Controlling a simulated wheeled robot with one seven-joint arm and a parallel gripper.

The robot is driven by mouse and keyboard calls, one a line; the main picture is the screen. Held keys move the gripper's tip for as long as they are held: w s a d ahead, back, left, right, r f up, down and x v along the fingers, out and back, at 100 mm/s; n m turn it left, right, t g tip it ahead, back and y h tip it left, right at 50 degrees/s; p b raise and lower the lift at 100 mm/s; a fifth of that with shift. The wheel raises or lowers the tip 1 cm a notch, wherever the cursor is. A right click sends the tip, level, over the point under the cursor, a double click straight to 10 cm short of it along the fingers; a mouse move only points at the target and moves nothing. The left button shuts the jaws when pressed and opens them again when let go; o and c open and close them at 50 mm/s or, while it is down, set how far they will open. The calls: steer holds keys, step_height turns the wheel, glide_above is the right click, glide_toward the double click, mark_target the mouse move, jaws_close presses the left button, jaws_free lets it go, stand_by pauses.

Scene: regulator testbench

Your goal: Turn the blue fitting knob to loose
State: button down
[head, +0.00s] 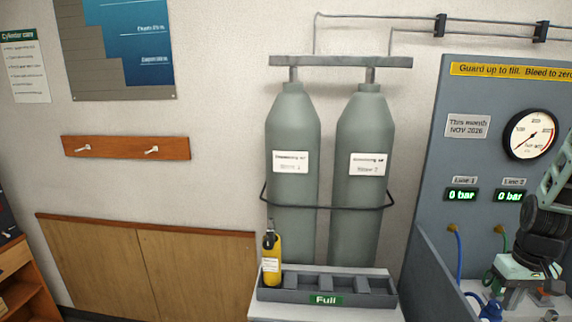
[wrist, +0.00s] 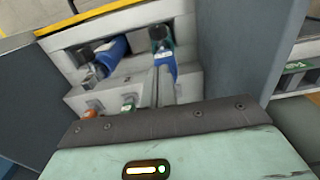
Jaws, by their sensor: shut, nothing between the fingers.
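My gripper (head: 517,297) is low at the right edge of the head view, in front of the grey test panel. In the wrist view its narrow grey fingers (wrist: 165,82) are together, with nothing between them. Just past the fingertips is a blue part (wrist: 164,64) with a dark green top. A larger blue cylinder (wrist: 112,51) lies to the left of it. I cannot tell which of these is the fitting knob, or whether the fingertips touch the nearer one. A blue part (head: 490,309) also shows beside my gripper in the head view.
An orange knob (wrist: 90,112) and a green knob (wrist: 128,103) sit close to the fingers. Grey side walls (wrist: 238,45) flank the bay. The line displays (head: 462,195) read 0 bar. A yellow cylinder (head: 271,258) stands in the rack marked Full (head: 345,293).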

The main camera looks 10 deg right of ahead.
mark_target(498, 306)
step_height(498, 306, up, 4)
steer(key=shift+f+p, duration=0.15)
steer(key=shift+p, duration=1)
steer(key=f+m+b, duration=0.1)
steer(key=f+m, duration=0.1)
steer(key=a+f+m+b, duration=0.1)
steer(key=f+m+b, duration=0.1)
steer(key=a+f+m+b, duration=0.1)
steer(key=f+m, duration=0.1)
steer(key=shift+w+a+f, duration=0.1)
steer(key=shift+w, duration=0.25)
steer(key=shift+w+d, duration=0.35)
steer(key=shift+d, duration=0.15)
stand_by(0.9)
